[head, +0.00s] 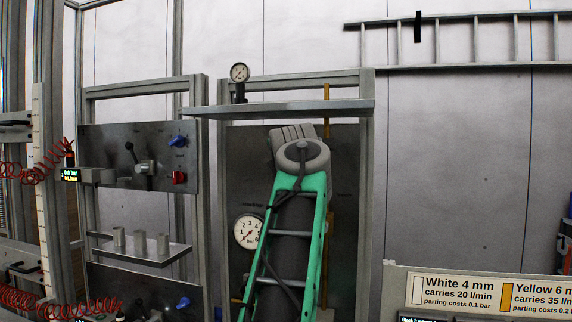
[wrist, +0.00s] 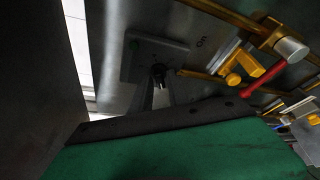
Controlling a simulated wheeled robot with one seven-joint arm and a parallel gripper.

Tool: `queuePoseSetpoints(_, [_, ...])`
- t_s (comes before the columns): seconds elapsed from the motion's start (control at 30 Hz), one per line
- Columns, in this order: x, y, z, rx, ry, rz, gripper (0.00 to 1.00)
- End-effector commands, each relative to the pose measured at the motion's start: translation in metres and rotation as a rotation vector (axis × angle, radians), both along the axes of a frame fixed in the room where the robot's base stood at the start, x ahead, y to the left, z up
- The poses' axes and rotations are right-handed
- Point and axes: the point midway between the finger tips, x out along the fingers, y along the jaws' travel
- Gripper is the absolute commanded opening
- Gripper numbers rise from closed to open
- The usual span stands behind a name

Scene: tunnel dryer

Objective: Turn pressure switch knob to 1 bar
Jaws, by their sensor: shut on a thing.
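The pressure switch knob shows in the wrist view as a small dark knob (wrist: 158,69) on a grey square plate (wrist: 178,50). My gripper (wrist: 160,84) reaches up to it with its grey fingers and is shut on it. The fingers cover part of the knob, and I cannot read its setting or any scale. In the head view my green and grey arm stands in front of the middle panel (head: 246,160) and hides the gripper and the knob.
A round gauge (head: 248,231) sits left of my arm, with another gauge (head: 239,73) on the shelf (head: 285,108) above. A yellow valve with a red handle (wrist: 264,78) is close right of the gripper. The left panel (head: 105,150) carries a blue knob (head: 178,141).

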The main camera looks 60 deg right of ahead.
Motion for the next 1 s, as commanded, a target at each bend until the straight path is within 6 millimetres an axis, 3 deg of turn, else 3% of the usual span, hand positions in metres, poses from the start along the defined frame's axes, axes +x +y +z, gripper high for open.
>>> queuePoseSetpoints(0.43, [0.000, 0.000, 0.000, 0.000, 0.009, 0.001, 0.00])
queuePoseSetpoints(0.47, [0.000, 0.000, -0.001, 0.000, 0.009, 0.001, 0.23])
queuePoseSetpoints(0.57, [0.000, 0.000, 0.000, 0.000, 0.009, 0.001, 0.32])
queuePoseSetpoints(0.87, [-0.002, 0.003, 0.000, -0.002, 0.008, -0.001, 0.33])
queuePoseSetpoints(1.0, [-0.012, 0.022, 0.003, -0.006, 0.008, -0.002, 0.33])
